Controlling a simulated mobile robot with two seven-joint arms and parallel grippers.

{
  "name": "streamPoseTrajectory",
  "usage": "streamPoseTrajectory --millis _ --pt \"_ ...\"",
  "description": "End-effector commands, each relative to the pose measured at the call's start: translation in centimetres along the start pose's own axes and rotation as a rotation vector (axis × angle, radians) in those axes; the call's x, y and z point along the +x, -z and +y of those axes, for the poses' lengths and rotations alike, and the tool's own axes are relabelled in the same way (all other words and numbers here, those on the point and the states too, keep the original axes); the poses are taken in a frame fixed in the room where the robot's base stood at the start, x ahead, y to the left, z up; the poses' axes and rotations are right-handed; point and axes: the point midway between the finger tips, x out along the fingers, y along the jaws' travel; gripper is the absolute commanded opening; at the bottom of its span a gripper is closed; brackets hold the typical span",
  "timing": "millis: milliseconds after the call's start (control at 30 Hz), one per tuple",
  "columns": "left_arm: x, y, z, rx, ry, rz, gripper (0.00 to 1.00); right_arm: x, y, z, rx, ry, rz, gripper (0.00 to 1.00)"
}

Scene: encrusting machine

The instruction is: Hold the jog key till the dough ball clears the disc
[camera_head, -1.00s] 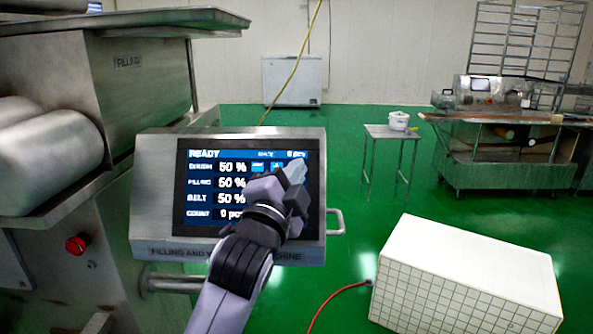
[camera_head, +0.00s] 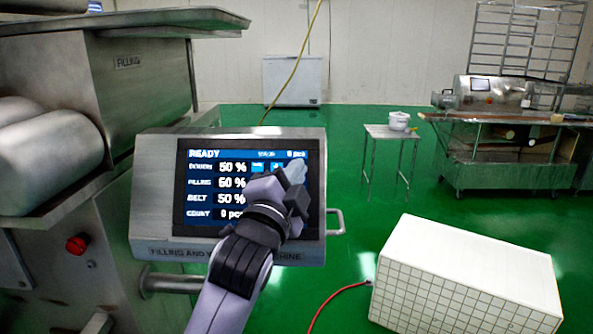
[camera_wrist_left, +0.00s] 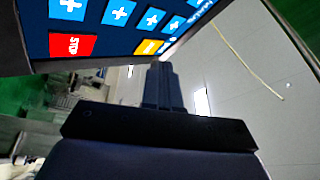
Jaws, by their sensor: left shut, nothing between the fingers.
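The control panel's touch screen (camera_head: 205,203) reads READY, with percent rows and a count row. My left gripper (camera_head: 296,172) is shut and empty in front of the screen's right side, hiding the keys there. In the left wrist view the shut fingertips (camera_wrist_left: 160,66) are close to a yellow key (camera_wrist_left: 149,47). I cannot tell whether they touch the panel or which key is the jog key. Blue plus keys (camera_wrist_left: 120,12) and a red STOP key (camera_wrist_left: 73,46) show there. No dough ball or disc is visible. My right gripper is out of view.
A red button (camera_head: 77,244) is on the machine body at the left. A handle (camera_head: 337,222) sticks out from the panel's right side. A white tiled block (camera_head: 460,280) stands at the lower right, with a red hose (camera_head: 335,295) beside it. Green floor lies between.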

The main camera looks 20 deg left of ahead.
Motion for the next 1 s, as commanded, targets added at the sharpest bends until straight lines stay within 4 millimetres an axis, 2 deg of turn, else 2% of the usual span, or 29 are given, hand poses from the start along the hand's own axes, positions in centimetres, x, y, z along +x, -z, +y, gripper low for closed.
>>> streamPoseTrajectory --millis 1000 --pt "0.68 -0.49 0.47 0.0 0.0 0.0 0.0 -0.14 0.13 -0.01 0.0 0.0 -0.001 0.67"
